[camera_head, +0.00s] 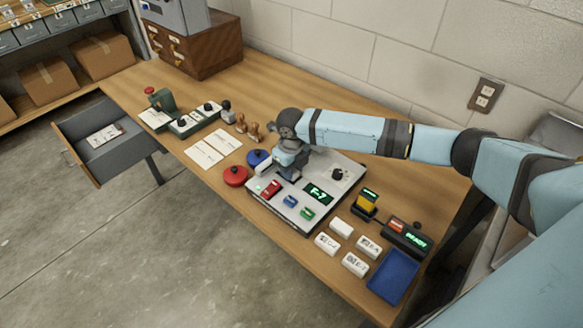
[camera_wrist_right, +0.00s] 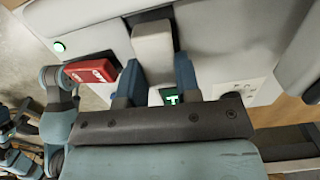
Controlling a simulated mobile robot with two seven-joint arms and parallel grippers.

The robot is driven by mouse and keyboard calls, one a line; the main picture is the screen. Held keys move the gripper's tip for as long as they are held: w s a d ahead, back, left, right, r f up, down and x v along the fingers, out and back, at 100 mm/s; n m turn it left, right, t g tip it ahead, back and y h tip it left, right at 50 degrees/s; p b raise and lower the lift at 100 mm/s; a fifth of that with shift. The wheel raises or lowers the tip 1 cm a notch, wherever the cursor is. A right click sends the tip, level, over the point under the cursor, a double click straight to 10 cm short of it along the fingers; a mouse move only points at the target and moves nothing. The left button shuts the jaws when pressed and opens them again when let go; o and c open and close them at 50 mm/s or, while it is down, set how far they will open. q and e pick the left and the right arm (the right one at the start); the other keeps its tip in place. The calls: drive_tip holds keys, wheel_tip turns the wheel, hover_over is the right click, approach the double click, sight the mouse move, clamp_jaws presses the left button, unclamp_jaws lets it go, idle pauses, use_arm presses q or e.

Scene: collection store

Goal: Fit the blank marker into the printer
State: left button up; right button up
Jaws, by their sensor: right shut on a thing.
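My right gripper (camera_head: 284,172) reaches over a grey console (camera_head: 325,200) on the bench. In the wrist view its two blue fingers (camera_wrist_right: 158,85) are shut on a pale, plain block (camera_wrist_right: 152,50), which lies close over the console top; I cannot tell whether it touches. The block's pale end (camera_head: 263,170) shows beside the gripper in the head view; the rest is hidden. I cannot tell if it is the blank marker. A plain white block (camera_head: 341,227) lies at the console's front right. A dark device with a green READY display (camera_head: 405,237) stands farther right; neither machine is clearly labelled printer. My left gripper is not in view.
The console carries red, blue and green blocks, a display and a black knob (camera_head: 337,174). Several labelled white blocks (camera_head: 355,264) lie near a blue tray (camera_head: 393,277). Red (camera_head: 235,176) and blue round pads, stamps and cards (camera_head: 213,148) lie left. A drawer (camera_head: 100,145) stands open.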

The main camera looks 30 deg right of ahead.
drive_tip(key=shift+f, duration=0.3)
drive_tip(key=shift+f, duration=0.15)
idle(0.3)
drive_tip(key=o, duration=0.9)
drive_tip(key=shift+o, duration=0.4)
wheel_tip(320, 180, up, 14)
drive_tip(key=shift+p, duration=0.35)
drive_tip(key=shift+f, duration=0.1)
